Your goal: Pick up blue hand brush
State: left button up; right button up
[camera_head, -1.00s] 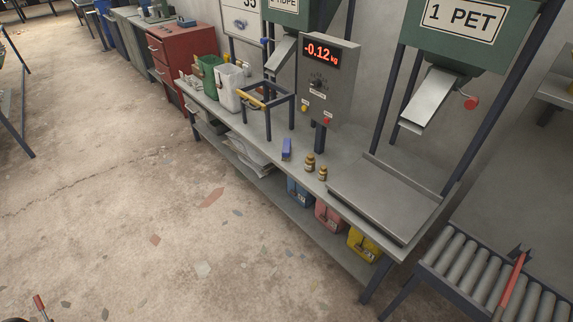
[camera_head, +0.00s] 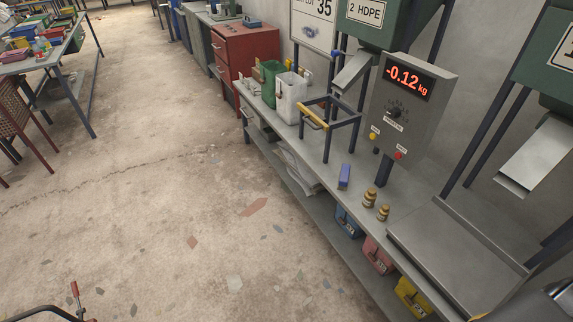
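A small blue oblong item (camera_head: 344,176) stands on the grey bench (camera_head: 405,206), left of two small brown bottles. Another small blue item (camera_head: 252,22) lies on top of the red drawer cabinet (camera_head: 250,55). Both are too small to tell for sure which, if either, is the blue hand brush.
On the bench are brown bottles (camera_head: 383,212), a scale platform (camera_head: 460,255), a yellow-barred frame (camera_head: 313,117), and white (camera_head: 290,97) and green containers. Colored bins (camera_head: 378,256) sit below. A cluttered table (camera_head: 75,50) stands far left. The floor (camera_head: 150,190) between is mostly open.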

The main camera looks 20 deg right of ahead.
aim_at(343, 179)
jog(key=u, duration=0.6)
jog(key=i, duration=1.8)
jog(key=z, duration=1.2)
jog(key=i, duration=0.7)
jog(key=z, duration=0.8)
